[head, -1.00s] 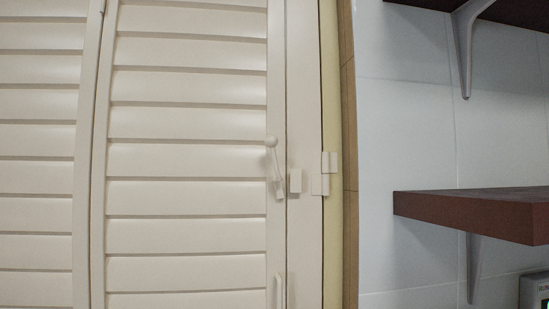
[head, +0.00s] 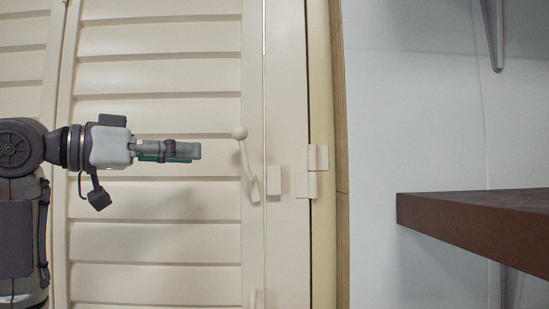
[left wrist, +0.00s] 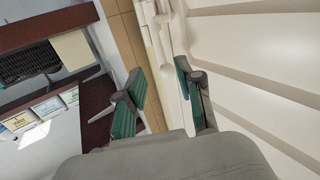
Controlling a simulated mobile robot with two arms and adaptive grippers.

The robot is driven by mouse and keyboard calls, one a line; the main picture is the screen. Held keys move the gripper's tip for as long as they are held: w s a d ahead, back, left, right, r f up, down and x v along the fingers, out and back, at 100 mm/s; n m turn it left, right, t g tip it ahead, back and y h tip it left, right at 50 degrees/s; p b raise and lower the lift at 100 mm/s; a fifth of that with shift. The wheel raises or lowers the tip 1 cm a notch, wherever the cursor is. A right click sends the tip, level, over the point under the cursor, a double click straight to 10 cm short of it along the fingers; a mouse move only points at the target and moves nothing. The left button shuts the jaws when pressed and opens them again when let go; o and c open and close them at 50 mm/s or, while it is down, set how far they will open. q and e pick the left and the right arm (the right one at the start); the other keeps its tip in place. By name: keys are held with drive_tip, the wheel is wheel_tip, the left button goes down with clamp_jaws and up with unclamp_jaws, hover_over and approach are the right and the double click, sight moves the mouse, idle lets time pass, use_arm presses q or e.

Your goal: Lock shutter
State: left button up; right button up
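The louvered cream shutter (head: 165,215) is closed against its frame. Its latch lever (head: 244,160) has a round knob at the top and tilts up and left from its pivot. A small catch block (head: 273,181) sits just right of the pivot on the frame; the lever is apart from it. My left gripper (head: 198,151) is in front of the slats, left of the knob, pointing right and touching nothing that I can see. In the left wrist view its two fingers (left wrist: 160,92) are spread and empty. My right gripper is out of view.
A dark red-brown shelf (head: 475,221) juts from the white tiled wall (head: 410,110) on the right. Hinges (head: 313,171) sit on the frame's right side. The left wrist view shows a shelf with cards (left wrist: 50,107) and a dark slatted box (left wrist: 28,62).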

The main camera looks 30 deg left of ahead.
sight(243, 154)
use_arm(q)
drive_tip(key=p+x, duration=0.1)
drive_tip(key=x, duration=0.2)
drive_tip(key=p+x, duration=0.1)
drive_tip(key=x, duration=0.3)
drive_tip(key=p+x, duration=0.1)
drive_tip(key=x, duration=0.2)
drive_tip(key=shift+w+r, duration=0.3)
drive_tip(key=shift+w+d+f, duration=0.1)
drive_tip(key=shift+w+d, duration=0.05)
drive_tip(key=shift+w, duration=0.15)
drive_tip(key=shift+c, duration=0.5)
drive_tip(key=c, duration=0.5)
clamp_jaws()
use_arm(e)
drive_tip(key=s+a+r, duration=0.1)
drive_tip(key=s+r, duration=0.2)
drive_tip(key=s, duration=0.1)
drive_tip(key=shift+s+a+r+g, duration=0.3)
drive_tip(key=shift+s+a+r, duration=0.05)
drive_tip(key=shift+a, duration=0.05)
